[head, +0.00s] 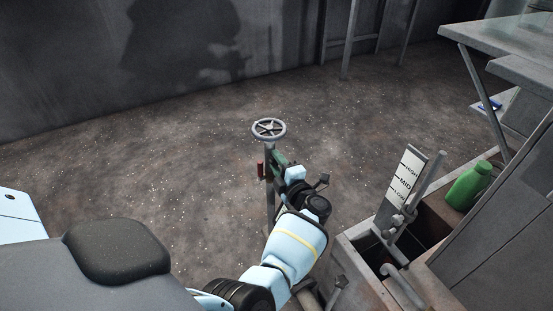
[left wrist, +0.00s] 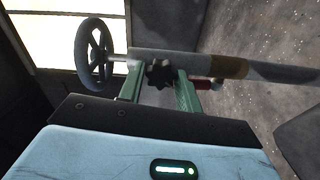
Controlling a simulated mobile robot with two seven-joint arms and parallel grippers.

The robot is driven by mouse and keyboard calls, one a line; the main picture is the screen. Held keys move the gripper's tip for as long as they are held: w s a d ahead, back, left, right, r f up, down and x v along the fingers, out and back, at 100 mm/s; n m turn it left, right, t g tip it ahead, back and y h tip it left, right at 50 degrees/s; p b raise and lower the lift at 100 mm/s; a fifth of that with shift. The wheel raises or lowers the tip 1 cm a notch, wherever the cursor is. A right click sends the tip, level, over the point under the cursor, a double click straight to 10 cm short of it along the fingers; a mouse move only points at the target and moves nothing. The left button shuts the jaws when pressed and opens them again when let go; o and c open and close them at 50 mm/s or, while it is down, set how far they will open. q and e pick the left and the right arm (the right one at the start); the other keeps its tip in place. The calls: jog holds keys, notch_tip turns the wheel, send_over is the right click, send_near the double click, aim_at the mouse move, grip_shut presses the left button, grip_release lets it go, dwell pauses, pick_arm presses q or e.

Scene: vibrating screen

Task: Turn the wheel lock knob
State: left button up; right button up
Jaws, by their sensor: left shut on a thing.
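The wheel lock knob (left wrist: 160,74) is a black star-shaped knob on the side of the grey post, just below the handwheel. In the left wrist view it sits between the two green fingers of my left gripper (left wrist: 158,90), which is shut on it. In the head view my left gripper (head: 278,160) is at the upper part of the post (head: 269,205) and hides the knob. The grey spoked handwheel (head: 269,128) tops the post and stands clear of my gripper; it also shows at the left of the left wrist view (left wrist: 95,54). My right gripper is out of view.
A small red part (head: 260,169) sticks out beside the post. To the right stand a pit with a HIGH/MID/LOW gauge plate (head: 404,184), a green bottle (head: 468,186) and grey machinery. The floor left of the post is clear up to the wall.

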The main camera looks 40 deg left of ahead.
pick_arm(q)
jog(key=m+p, duration=0.2)
jog(key=m, duration=0.8)
jog(key=shift+d+f, duration=0.1)
jog(key=shift+m, duration=0.3)
dwell(0.3)
jog(key=o, duration=1)
jog(key=shift+c, duration=0.2)
jog(key=shift+d, duration=0.1)
